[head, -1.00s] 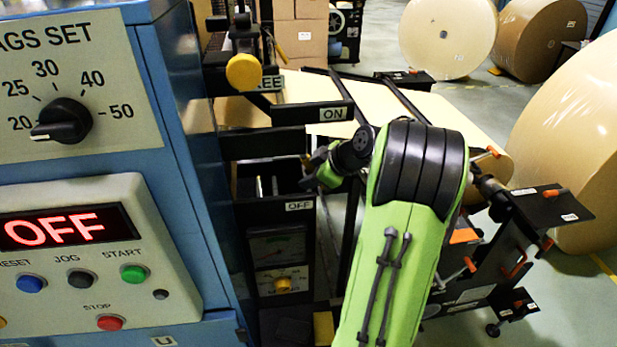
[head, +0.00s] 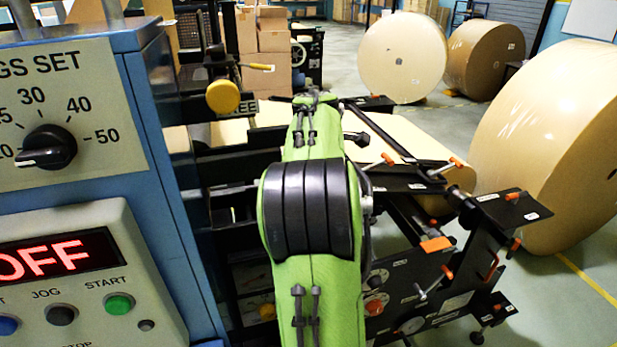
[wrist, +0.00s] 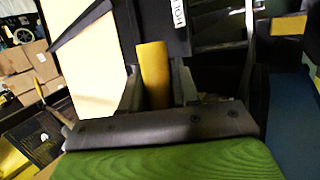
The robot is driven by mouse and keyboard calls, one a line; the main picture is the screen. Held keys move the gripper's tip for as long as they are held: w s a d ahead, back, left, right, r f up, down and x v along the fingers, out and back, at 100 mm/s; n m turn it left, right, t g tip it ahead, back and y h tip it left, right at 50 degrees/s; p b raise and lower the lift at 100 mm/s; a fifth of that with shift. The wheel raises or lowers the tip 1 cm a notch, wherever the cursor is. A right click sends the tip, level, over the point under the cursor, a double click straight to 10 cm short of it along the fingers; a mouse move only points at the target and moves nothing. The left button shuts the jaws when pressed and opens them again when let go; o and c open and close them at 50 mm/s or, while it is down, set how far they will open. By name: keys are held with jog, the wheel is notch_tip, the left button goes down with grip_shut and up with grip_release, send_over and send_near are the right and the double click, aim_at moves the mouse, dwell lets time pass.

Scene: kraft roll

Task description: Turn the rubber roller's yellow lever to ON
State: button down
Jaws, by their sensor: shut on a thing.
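In the wrist view, my gripper (wrist: 158,84) has its grey fingers on either side of a yellow lever (wrist: 153,66) and is shut on it. The lever stands out in front of dark machine panels. In the head view my green arm covers the gripper and this lever. The ON and OFF labels do not show in the head view now. A label reading roughly "HOL" (wrist: 180,12) is beside the lever in the wrist view.
A blue control cabinet (head: 170,190) with a panel reading OFF stands close at the left. A round yellow knob (head: 222,96) sits above a FREE label. The machine's black frame with orange handles (head: 436,244) is at the right. Large kraft rolls (head: 560,140) stand beyond.

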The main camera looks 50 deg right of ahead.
jog(key=shift+s+d+r+n+g+h+p, duration=0.1)
jog(key=shift+r+n+g+h, duration=0.1)
jog(key=shift+r+h, duration=0.25)
jog(key=shift+s+d+r+n+g+h+p, duration=0.1)
jog(key=shift+r+g+h, duration=0.1)
jog(key=shift+r, duration=0.45)
jog(key=shift+d+r+n+g+h+p, duration=0.1)
jog(key=shift+r+g+h, duration=0.1)
jog(key=shift+r+h, duration=0.25)
jog(key=shift+r, duration=0.2)
jog(key=c, duration=1.2)
grip_release()
jog(key=shift+f, duration=0.1)
jog(key=shift+a, duration=0.1)
jog(key=p+v, duration=0.5)
jog(key=v, duration=1)
jog(key=shift+r, duration=0.35)
jog(key=shift+a+f, duration=0.1)
jog(key=shift+a, duration=0.1)
